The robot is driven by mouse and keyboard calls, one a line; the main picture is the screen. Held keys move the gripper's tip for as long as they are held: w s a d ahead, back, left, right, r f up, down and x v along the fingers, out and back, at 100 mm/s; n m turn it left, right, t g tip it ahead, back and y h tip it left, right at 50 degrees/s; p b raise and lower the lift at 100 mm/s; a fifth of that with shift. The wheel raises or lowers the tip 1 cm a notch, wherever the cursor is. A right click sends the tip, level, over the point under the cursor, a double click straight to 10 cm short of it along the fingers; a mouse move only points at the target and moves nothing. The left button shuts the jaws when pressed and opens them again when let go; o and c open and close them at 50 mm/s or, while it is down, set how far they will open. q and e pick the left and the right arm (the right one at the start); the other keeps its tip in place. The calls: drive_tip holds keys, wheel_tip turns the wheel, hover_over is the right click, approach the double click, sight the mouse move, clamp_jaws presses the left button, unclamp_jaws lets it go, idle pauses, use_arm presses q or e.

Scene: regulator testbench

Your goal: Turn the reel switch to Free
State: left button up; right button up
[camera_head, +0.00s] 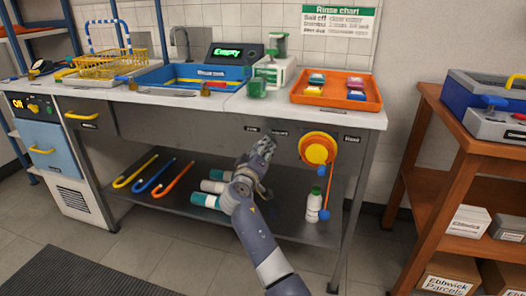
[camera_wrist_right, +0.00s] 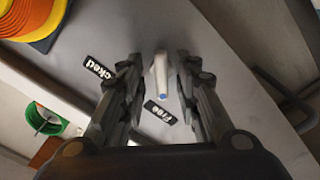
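The reel switch is a pale lever (camera_wrist_right: 161,72) with a blue tip, on the grey front panel under the counter. In the wrist view its blue end lies close beside the "Free" label (camera_wrist_right: 160,112), while the "Locked" label (camera_wrist_right: 100,68) is off to the left, partly covered by a finger. My right gripper (camera_wrist_right: 158,62) is open, with one finger on each side of the lever; a gap shows at the left, and contact at the right cannot be told. In the head view my right gripper (camera_head: 264,146) hides the switch. My left gripper is not in view.
The orange and yellow reel (camera_head: 318,149) hangs right of my right gripper. A shelf below holds a white bottle (camera_head: 314,205), several rolls and hooked canes. The counter above carries an orange tray (camera_head: 337,101). A wooden cart (camera_head: 463,150) stands at the right.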

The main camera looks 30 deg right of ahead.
drive_tip(key=shift+f, duration=0.15)
drive_tip(key=v, duration=1.2)
